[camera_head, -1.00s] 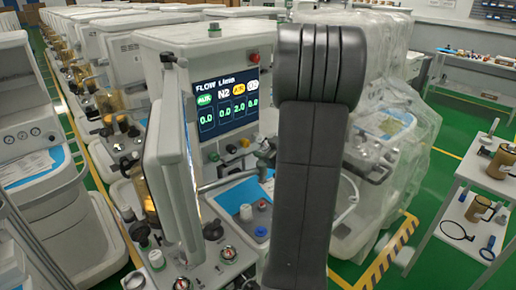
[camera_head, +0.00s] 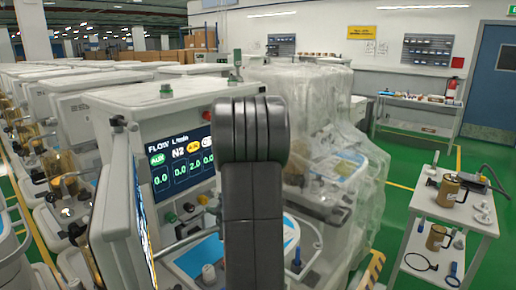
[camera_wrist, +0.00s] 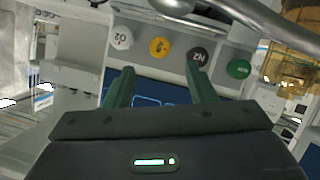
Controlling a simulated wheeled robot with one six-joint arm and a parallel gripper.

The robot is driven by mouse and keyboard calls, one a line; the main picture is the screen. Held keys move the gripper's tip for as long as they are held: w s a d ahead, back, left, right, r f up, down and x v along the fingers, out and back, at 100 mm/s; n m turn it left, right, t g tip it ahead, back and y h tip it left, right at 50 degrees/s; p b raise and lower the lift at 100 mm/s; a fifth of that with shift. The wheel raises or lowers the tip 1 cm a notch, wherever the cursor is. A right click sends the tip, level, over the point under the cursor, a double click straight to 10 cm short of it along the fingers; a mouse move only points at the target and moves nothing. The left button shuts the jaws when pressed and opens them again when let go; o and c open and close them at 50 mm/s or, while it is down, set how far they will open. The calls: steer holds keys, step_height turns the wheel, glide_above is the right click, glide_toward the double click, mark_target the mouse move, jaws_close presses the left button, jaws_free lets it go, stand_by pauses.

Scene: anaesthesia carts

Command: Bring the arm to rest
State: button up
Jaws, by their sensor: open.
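My gripper (camera_wrist: 158,88) shows in the wrist view with its two green fingers apart and nothing between them. In the head view my dark arm link stands upright in front of the cart with the flow screen (camera_head: 182,160). It hides part of that cart, and my gripper is not visible there.
A plastic-wrapped cart (camera_head: 335,150) stands just right of my arm. A white trolley (camera_head: 420,208) with amber canisters stands at the right. More carts line the left. Green floor lies open between the wrapped cart and the trolley. A wall bench (camera_head: 420,103) is behind.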

mark_target(205, 201)
steer(key=p+x, duration=0.1)
steer(key=x, duration=0.7)
steer(key=shift+w+a+f, duration=0.1)
